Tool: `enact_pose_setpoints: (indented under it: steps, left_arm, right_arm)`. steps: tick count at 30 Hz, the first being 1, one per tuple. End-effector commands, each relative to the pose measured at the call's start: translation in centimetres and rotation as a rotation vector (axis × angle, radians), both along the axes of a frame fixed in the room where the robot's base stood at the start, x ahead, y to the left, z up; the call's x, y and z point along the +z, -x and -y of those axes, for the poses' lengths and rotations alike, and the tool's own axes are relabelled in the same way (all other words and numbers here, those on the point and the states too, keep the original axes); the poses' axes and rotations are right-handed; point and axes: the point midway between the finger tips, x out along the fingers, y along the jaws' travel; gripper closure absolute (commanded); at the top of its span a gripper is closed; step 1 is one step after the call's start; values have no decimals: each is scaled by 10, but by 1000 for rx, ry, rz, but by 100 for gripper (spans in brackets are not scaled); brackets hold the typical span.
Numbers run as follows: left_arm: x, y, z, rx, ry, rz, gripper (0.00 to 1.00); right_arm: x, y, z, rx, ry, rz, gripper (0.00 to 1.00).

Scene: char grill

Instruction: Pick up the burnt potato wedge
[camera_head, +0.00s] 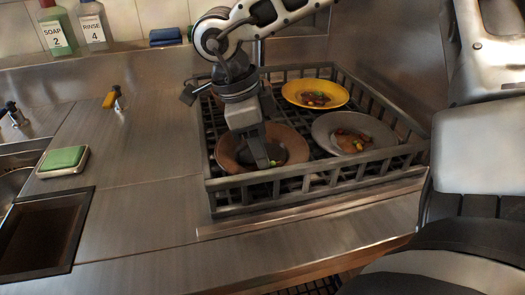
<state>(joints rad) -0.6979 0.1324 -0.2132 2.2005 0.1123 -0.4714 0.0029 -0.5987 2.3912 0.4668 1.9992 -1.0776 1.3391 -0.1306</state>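My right gripper (266,163) points down over the brown plate (226,156) in the dish rack, with its fingertips at or just above the plate. Its fingers hide part of the plate, and I cannot tell whether they are open or shut. A dark patch (276,154) and a small green bit show on the plate beside the fingertips. I cannot make out for sure which piece is the burnt potato wedge. My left gripper is not in view.
The grey dish rack (212,185) also holds a yellow plate (315,88) and a grey plate (375,128) with food scraps. A green sponge (63,158) lies on the left counter. Soap (57,28) and rinse bottles (94,24) stand behind.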

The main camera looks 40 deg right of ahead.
Motion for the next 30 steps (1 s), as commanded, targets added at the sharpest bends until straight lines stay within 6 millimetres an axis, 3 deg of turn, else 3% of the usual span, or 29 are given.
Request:
enact_pose_setpoints:
  steps: [1, 3, 19, 26, 30]
  left_arm:
    - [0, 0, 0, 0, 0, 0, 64]
    - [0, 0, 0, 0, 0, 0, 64]
    - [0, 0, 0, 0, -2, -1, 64]
    - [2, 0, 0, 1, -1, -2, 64]
    - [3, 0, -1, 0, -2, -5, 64]
  right_arm:
    - [0, 0, 0, 0, 0, 0, 73]
    - [0, 0, 0, 0, 0, 0, 93]
    - [10, -1, 0, 0, 1, 3, 93]
    - [49, -2, 0, -2, 2, 7, 93]
    - [89, -2, 0, -1, 2, 9, 93]
